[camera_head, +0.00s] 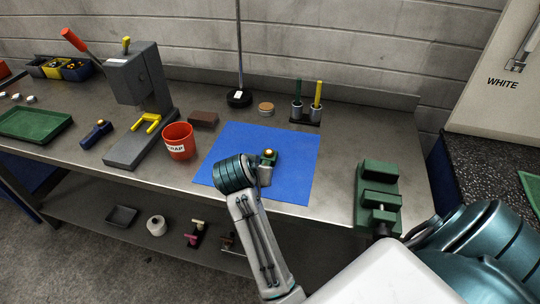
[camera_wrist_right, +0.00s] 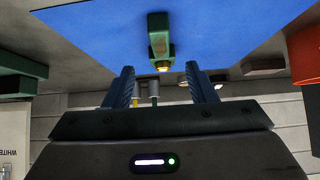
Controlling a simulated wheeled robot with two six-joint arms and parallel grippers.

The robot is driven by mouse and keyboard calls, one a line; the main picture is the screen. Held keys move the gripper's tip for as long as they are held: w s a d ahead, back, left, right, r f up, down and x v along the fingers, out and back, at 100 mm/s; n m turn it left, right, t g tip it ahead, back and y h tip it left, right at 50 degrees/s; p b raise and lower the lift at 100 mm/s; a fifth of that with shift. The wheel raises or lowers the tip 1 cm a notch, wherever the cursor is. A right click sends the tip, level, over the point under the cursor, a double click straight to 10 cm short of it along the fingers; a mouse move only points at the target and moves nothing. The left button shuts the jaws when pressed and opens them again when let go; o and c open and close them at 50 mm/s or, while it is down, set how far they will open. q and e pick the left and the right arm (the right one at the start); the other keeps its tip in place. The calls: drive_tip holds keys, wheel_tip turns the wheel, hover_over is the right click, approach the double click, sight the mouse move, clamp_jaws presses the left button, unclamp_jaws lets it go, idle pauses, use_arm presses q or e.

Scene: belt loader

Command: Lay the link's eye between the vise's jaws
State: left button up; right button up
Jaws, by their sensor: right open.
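A small green piece with a brass-coloured tip (camera_head: 272,156) is at the blue mat. I take it for the link; its eye cannot be made out. It also shows in the right wrist view (camera_wrist_right: 158,40), its brass end towards my fingers. My right gripper (camera_wrist_right: 160,74) is open, with the brass end in line with the gap between its blue fingertips. In the head view the wrist partly hides the piece. The green vise (camera_head: 380,170) stands at the bench's right end, and its edge shows at left in the wrist view (camera_wrist_right: 18,72). My left gripper is not in view.
The blue mat (camera_head: 300,170) is otherwise clear. Left of it are a red cup (camera_head: 179,142), a brown block (camera_head: 203,118) and a grey press (camera_head: 135,80). Behind it stand a thin post (camera_head: 239,60) and a holder with green and yellow sticks (camera_head: 306,114).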

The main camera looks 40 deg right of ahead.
drive_tip(key=p+x, duration=0.1)
drive_tip(key=x, duration=0.2)
drive_tip(key=shift+d, duration=0.1)
drive_tip(key=shift+w+d+f, duration=0.3)
drive_tip(key=shift+d+f, duration=0.05)
drive_tip(key=shift+f, duration=0.2)
drive_tip(key=shift+w+d+f, duration=0.15)
drive_tip(key=shift+w+d, duration=0.05)
drive_tip(key=shift+d, duration=0.05)
drive_tip(key=p+x, duration=0.2)
drive_tip(key=x, duration=0.2)
drive_tip(key=shift+w+d, duration=0.15)
drive_tip(key=shift+w, duration=0.1)
drive_tip(key=shift+w+d+f+p, duration=0.15)
drive_tip(key=shift+d+f+p, duration=0.05)
drive_tip(key=shift+f+p, duration=0.1)
use_arm(q)
drive_tip(key=r, duration=0.2)
drive_tip(key=s+a+r, duration=0.1)
drive_tip(key=shift+a+r, duration=0.1)
drive_tip(key=shift+r, duration=0.15)
use_arm(e)
drive_tip(key=shift+r, duration=0.1)
clamp_jaws()
